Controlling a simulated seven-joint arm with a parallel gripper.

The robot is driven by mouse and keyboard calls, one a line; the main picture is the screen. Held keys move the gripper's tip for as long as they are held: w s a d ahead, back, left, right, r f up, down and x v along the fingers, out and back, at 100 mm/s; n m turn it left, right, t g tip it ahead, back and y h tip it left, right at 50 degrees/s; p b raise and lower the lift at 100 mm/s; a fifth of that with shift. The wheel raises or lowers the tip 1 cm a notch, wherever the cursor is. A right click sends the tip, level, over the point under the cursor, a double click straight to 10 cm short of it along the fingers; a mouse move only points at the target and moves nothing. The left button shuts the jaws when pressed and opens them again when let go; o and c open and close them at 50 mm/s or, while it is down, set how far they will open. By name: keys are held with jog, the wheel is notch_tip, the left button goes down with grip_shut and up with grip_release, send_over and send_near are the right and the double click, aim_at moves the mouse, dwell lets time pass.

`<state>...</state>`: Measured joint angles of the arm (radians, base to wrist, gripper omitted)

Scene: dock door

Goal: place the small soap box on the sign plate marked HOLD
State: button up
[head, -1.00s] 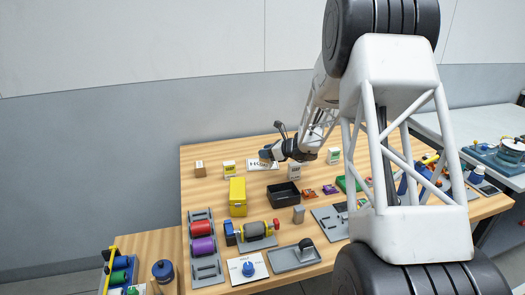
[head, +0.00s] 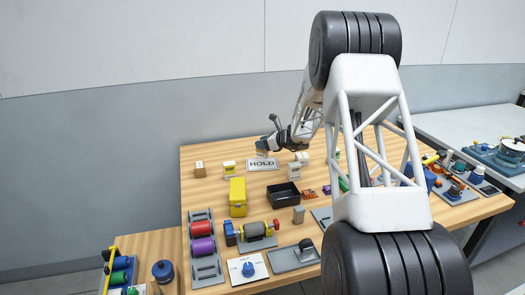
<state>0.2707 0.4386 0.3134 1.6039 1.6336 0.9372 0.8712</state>
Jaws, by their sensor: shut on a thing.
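The sign plate marked HOLD (head: 263,165) is a white plate lying flat toward the back of the wooden table. My gripper (head: 264,146) is just above its back edge, pointing down. It is shut on a small box, the soap box (head: 261,153), which is small and mostly hidden by the fingers. I cannot tell whether the box touches the plate or hangs just above it.
Small cartons stand nearby: a brown one (head: 199,168), a white-and-yellow one (head: 229,170) and a white-and-grey one (head: 294,171). A black tray (head: 284,201) and a yellow case (head: 237,197) are in front. My arm hides part of the table's right side.

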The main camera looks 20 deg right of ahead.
jog(key=shift+f, duration=0.1)
jog(key=shift+f, duration=1.65)
jog(key=shift+f, duration=0.1)
jog(key=o, duration=0.9)
jog(key=shift+o, duration=0.2)
jog(key=shift+d, duration=0.1)
jog(key=shift+s+d+r, duration=0.4)
jog(key=shift+s+d, duration=0.05)
jog(key=v, duration=1)
jog(key=shift+s+d, duration=0.15)
jog(key=shift+s, duration=0.1)
